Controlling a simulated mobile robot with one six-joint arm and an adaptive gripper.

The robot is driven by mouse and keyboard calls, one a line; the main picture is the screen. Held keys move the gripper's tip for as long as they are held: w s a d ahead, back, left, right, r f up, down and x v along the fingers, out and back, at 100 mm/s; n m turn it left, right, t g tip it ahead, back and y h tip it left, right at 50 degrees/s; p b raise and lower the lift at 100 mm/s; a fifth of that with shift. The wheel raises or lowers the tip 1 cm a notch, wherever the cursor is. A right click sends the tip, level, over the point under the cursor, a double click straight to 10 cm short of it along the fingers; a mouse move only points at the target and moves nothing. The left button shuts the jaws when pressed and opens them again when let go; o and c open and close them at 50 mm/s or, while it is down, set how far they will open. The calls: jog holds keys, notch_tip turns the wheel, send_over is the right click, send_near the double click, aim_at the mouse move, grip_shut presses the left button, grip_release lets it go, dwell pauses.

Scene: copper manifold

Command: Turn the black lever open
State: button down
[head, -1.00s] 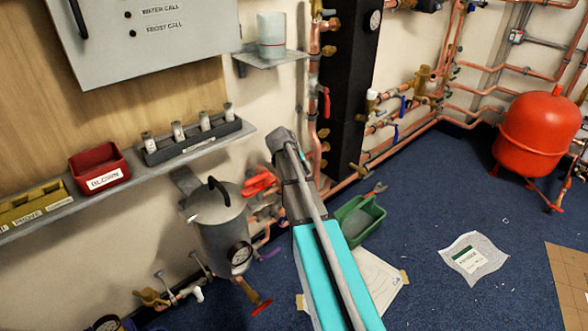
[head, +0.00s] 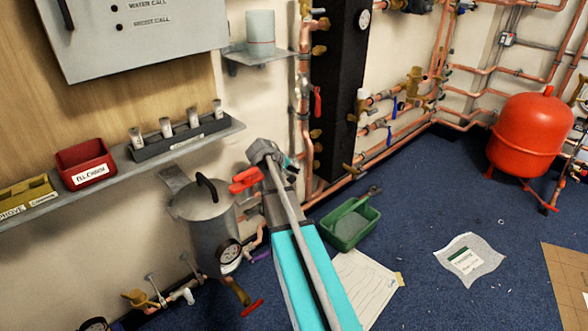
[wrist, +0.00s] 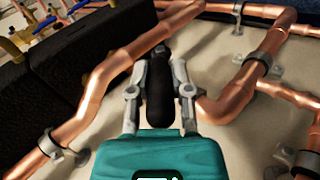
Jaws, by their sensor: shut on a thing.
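In the wrist view the black lever (wrist: 160,88) lies lengthwise between the two grey fingers of my gripper (wrist: 160,84). The fingers are shut on it from both sides. The lever's far end is near a copper pipe; its pivot is not clear. In the head view my arm hides the lever and the fingers; only a small teal piece of the gripper shows beside the wrist, close to the pipe wall.
Copper pipes (wrist: 115,75) run on both sides of the gripper, clipped to a pale wall. A steel pot (head: 207,225) with a gauge stands left of my arm. A green tray (head: 345,228) and a red tank (head: 530,135) stand on the right.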

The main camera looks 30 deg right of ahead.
jog(key=shift+w+a, duration=0.1)
jog(key=shift+w, duration=0.15)
jog(key=c, duration=0.7)
grip_release()
jog(key=shift+c, duration=0.2)
jog(key=shift+o, duration=1)
jog(key=shift+s, duration=0.15)
